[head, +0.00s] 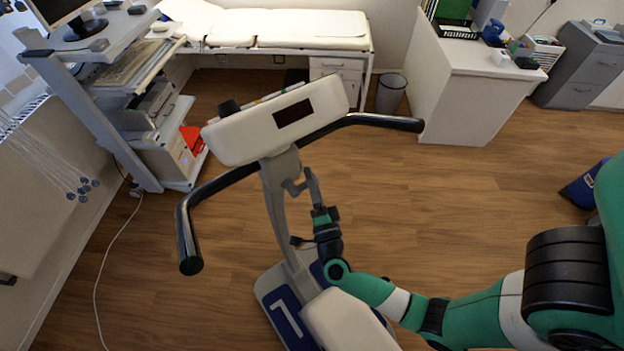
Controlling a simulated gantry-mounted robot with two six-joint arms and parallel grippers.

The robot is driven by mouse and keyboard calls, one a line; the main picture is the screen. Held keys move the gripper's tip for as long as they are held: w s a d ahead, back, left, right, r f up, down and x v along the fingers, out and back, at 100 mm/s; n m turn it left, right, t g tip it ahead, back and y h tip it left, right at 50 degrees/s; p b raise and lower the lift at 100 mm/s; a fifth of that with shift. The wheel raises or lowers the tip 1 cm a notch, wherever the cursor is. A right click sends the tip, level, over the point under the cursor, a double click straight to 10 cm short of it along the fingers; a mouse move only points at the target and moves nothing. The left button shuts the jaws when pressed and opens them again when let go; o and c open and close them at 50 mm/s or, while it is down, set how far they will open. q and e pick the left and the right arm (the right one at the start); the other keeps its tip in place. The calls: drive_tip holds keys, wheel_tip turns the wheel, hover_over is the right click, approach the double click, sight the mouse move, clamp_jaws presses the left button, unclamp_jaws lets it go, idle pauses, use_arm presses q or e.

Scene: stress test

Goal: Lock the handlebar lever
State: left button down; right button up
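The exercise bike's black handlebar (212,188) curves out to both sides below its white console (276,118), which has a dark screen. A grey bracket or lever (293,186) sticks out of the right side of the grey post (278,200), just under the console. My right gripper (312,188) points up beside that part, close to it. I cannot tell whether they touch, or whether the fingers are apart. My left gripper does not show. A smaller dark knob (297,240) sits lower on the post.
The bike's white and blue base (283,309) stands on the wood floor. An equipment cart (150,110) is at the left, a white examination couch (270,28) behind, and a white desk (480,80) with a waste bin (390,92) at the back right.

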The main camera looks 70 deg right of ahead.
clamp_jaws()
idle(1.2)
